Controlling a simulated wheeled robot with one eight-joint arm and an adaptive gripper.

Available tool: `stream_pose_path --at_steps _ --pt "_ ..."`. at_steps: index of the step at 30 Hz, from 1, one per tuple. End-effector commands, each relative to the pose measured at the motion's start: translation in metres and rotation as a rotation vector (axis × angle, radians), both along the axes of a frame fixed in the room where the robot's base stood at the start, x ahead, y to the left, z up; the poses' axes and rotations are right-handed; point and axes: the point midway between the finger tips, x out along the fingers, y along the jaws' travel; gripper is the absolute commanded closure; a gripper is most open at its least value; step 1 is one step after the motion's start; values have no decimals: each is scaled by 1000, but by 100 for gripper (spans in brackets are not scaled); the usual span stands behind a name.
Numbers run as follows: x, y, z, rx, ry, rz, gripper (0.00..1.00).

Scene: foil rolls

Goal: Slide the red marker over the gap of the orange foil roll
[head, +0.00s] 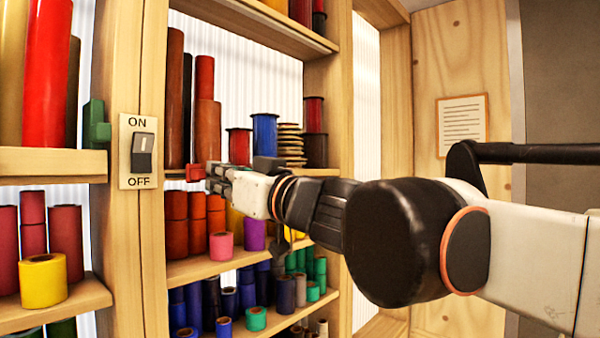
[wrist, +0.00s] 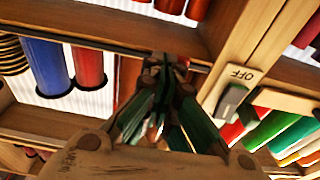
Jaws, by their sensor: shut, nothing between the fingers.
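The red marker (head: 194,172) is a small red block on the front edge of the middle shelf, just right of the switch post. My gripper (head: 210,176) is shut and empty, its tips at the marker's right side. I cannot tell whether they touch. In the wrist view the fingers (wrist: 165,75) are closed together near the shelf edge, with a bit of red beside the tips. Orange-brown foil rolls (head: 197,207) stand on the shelf below. Another orange-brown roll (head: 207,130) stands above, behind the marker. I cannot tell which has the gap.
A wooden post with an ON/OFF switch (head: 143,153) stands left of the marker. A green marker (head: 96,125) sits on the left shelf edge. A blue spool (head: 265,134) and a red spool (head: 239,146) stand on the middle shelf. My arm covers part of the right shelves.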

Motion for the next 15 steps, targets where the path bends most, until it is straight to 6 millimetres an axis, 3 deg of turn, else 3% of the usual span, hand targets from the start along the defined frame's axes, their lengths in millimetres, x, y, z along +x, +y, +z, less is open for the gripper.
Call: stream_pose_path --at_steps 15 --pt "3 -2 0 0 0 -1 100"
